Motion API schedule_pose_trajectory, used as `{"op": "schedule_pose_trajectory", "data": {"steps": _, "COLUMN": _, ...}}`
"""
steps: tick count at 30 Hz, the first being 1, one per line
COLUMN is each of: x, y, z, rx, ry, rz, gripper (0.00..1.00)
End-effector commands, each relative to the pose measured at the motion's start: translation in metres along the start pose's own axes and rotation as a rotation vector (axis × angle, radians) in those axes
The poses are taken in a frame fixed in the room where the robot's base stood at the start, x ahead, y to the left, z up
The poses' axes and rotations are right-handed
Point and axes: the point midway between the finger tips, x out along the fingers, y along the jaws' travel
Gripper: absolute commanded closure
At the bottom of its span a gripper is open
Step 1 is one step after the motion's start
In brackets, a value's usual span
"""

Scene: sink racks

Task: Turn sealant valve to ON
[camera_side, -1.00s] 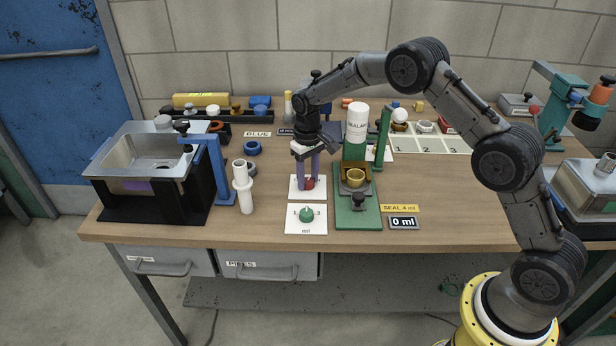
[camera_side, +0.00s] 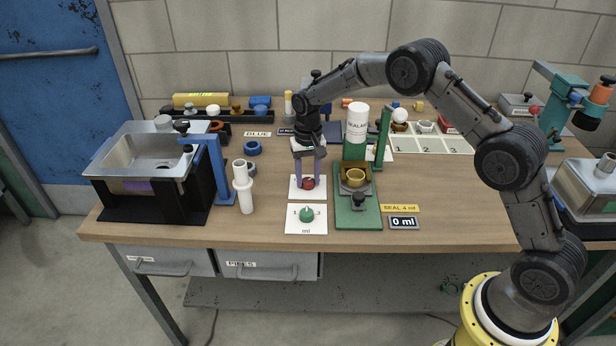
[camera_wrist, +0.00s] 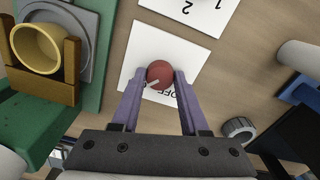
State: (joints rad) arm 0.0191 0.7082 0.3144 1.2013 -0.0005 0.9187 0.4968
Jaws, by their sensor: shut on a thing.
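The sealant valve is a round red knob (camera_side: 308,183) on a white card (camera_side: 294,193) near the middle of the bench. In the wrist view the red knob (camera_wrist: 160,73) has a pale pointer mark toward its lower left, and part of the word OFF shows on the white card (camera_wrist: 146,42) below it. My gripper (camera_side: 307,184) points straight down over the card. Its two purple fingers (camera_wrist: 160,82) are shut on the knob, one at each side. The lower parts of the card lettering are partly hidden by the fingers.
A green dispenser stand (camera_side: 343,212) with a yellow cup (camera_side: 355,178) and a white SEALANT bottle (camera_side: 357,122) stands just right. A green dial (camera_side: 306,213) on a numbered card is in front. The display (camera_side: 403,222) reads 0 ml. A white pipe piece (camera_side: 243,187) stands left.

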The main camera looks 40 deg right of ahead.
Motion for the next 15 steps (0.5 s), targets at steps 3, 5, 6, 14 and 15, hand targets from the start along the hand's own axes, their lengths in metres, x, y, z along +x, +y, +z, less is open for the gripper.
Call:
{"op": "schedule_pose_trajectory", "data": {"steps": 3, "x": -0.0018, "y": -0.0004, "z": -0.0011, "rx": 0.004, "ry": 0.004, "rz": -0.003, "gripper": 1.0}}
{"op": "schedule_pose_trajectory", "data": {"steps": 5, "x": -0.0018, "y": -0.0004, "z": -0.0012, "rx": 0.004, "ry": 0.004, "rz": -0.003, "gripper": 1.0}}
{"op": "schedule_pose_trajectory", "data": {"steps": 6, "x": -0.0018, "y": -0.0004, "z": -0.0012, "rx": 0.004, "ry": 0.004, "rz": -0.003, "gripper": 1.0}}
{"op": "schedule_pose_trajectory", "data": {"steps": 14, "x": -0.0012, "y": -0.0002, "z": -0.0009, "rx": 0.003, "ry": 0.003, "rz": -0.002, "gripper": 0.26}}
{"op": "schedule_pose_trajectory", "data": {"steps": 15, "x": -0.001, "y": -0.0002, "z": -0.0008, "rx": 0.002, "ry": 0.002, "rz": -0.002, "gripper": 0.26}}
